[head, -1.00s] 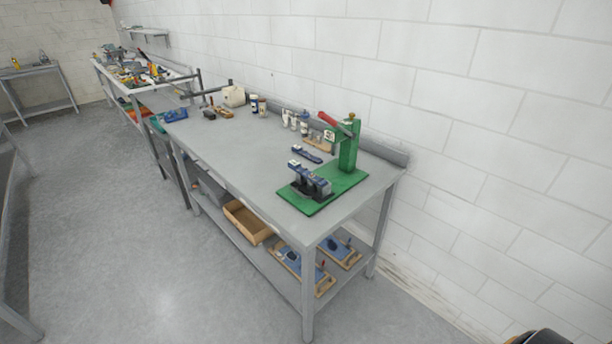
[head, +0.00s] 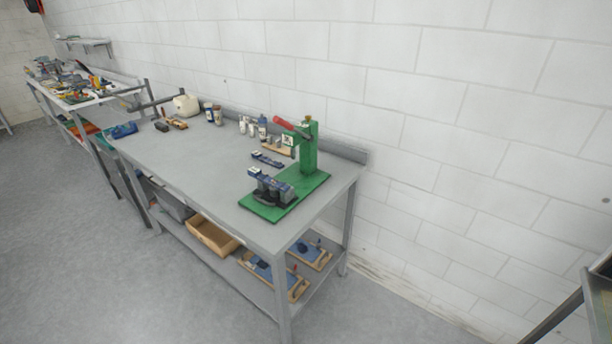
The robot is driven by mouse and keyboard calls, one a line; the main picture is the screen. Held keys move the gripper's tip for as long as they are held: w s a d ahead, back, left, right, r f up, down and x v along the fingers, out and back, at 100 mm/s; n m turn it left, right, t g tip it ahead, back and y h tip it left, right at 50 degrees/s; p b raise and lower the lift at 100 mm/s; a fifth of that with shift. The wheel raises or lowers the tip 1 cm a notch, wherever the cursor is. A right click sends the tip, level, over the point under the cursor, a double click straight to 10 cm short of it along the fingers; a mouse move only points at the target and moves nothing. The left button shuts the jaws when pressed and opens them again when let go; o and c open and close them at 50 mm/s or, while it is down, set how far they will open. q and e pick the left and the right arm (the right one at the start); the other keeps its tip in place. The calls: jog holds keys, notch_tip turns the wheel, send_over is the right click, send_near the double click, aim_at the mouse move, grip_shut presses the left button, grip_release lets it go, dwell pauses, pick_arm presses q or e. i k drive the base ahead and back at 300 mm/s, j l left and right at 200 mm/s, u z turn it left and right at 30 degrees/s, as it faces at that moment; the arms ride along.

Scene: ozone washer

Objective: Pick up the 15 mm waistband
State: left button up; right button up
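I cannot tell for sure which item is the 15 mm waistband. A small dark blue piece with a white label (head: 267,160) lies on the grey workbench (head: 190,175), behind the green press. Dark grey and blue pieces with a white label (head: 272,187) sit on the green base plate (head: 304,188) of the press. The green press (head: 309,148) stands upright with a red lever. Labels are too small to read. Neither of my grippers is in view.
A dark-framed structure (head: 570,305) is at lower right. Floor at left is clear.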

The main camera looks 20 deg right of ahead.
aim_at(255, 173)
jog(key=i+j+z, duration=0.3)
jog(key=j+z, duration=0.3)
jog(key=i+j+z, duration=0.25)
jog(key=j, duration=0.3)
jog(key=j+z, duration=0.3)
jog(key=j, duration=0.15)
